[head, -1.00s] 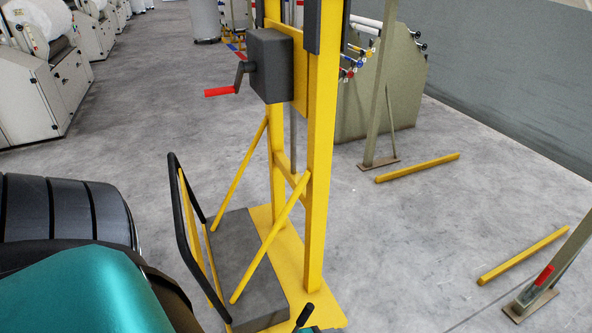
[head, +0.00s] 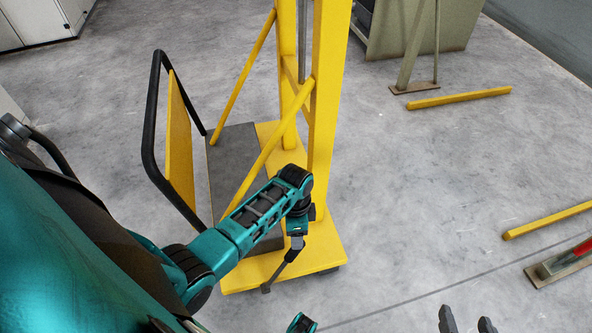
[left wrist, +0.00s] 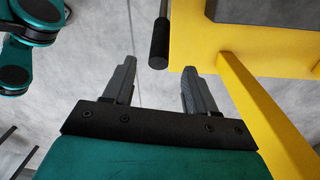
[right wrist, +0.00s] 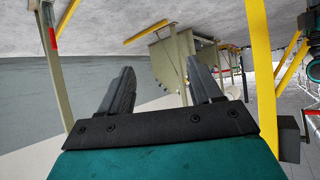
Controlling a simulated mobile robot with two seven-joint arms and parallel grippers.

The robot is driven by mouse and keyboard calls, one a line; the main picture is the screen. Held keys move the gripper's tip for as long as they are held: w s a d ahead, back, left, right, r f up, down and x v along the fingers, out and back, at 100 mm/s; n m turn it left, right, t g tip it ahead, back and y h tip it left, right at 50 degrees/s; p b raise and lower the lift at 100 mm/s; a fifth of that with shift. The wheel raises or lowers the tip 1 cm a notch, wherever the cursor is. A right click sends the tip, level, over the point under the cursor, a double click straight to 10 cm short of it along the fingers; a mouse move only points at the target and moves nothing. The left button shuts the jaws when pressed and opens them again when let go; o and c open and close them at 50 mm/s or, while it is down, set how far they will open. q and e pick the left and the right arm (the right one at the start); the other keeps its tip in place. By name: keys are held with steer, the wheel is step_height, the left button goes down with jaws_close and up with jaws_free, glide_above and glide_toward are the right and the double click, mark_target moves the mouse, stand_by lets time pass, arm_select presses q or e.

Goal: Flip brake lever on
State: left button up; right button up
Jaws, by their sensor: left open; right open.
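The brake lever (head: 277,276) is a thin dark rod with a black grip, standing tilted at the front edge of the yellow base plate (head: 322,254). In the left wrist view its black grip (left wrist: 159,42) points down toward the gap between my left fingertips, just beyond them. My left gripper (head: 297,243) is small and partly hidden by its own wrist in the head view; the left wrist view shows its fingers (left wrist: 157,68) open and empty. My right gripper (head: 466,316) is open and empty at the bottom edge, over bare floor; its fingers also show in the right wrist view (right wrist: 160,78).
A yellow mast (head: 327,100) with slanted braces rises behind the lever. A black-railed guard (head: 152,120) and a grey platform (head: 225,155) are at its left. Yellow floor bars (head: 460,98) and a post foot with a red part (head: 565,262) lie right. Floor between is clear.

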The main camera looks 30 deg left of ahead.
arm_select(q)
steer(key=f+b, duration=0.1)
steer(key=f, duration=0.1)
steer(key=f+b, duration=0.1)
steer(key=f, duration=0.2)
steer(key=f+b, duration=0.2)
steer(key=f, duration=0.1)
steer(key=shift+s+d+f, duration=0.2)
steer(key=shift+s, duration=0.1)
steer(key=shift+f, duration=0.45)
jaws_close()
